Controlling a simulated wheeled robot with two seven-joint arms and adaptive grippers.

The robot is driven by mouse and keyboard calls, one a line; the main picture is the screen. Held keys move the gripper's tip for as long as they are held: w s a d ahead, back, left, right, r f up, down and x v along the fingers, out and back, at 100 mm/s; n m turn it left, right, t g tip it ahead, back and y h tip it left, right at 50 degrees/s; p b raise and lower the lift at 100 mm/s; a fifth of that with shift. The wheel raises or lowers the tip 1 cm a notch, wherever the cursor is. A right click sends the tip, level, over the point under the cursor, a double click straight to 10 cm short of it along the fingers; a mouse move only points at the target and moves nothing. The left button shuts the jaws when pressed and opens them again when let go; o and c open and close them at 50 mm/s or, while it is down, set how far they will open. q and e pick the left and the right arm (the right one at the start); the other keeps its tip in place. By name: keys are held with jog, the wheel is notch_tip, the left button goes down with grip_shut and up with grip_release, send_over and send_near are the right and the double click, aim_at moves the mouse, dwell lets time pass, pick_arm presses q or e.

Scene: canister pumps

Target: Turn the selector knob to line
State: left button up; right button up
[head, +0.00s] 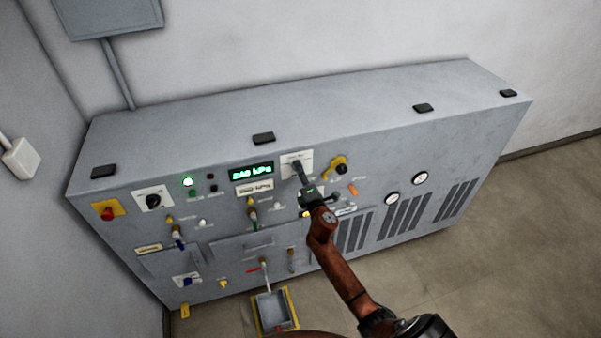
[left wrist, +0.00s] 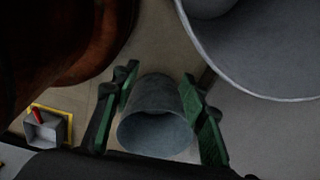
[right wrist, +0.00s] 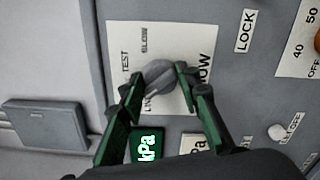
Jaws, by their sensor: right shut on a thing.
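The selector knob (right wrist: 157,72) is a grey round knob with a raised grip, on a white plate (right wrist: 129,38) marked with TEST and other partly hidden words. In the right wrist view my right gripper (right wrist: 160,83) has a finger on each side of the knob and is shut on it. A finger partly covers the line label. The knob's exact pointing is hard to tell. In the head view my right gripper (head: 302,182) reaches the same white plate (head: 291,156), hiding much of the knob.
The green pressure display (head: 251,171) is left of the plate. A yellow-backed knob (head: 340,168) sits close to its right. A red button (head: 107,212) and a black switch (head: 153,201) are at the panel's left. A grey tray (head: 272,309) stands on the floor in front.

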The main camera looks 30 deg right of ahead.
jog(key=n, duration=0.5)
jog(key=shift+f, duration=0.1)
jog(key=shift+o, duration=0.2)
jog(key=shift+n, duration=0.4)
jog(key=o, duration=1.1)
jog(key=v, duration=1.2)
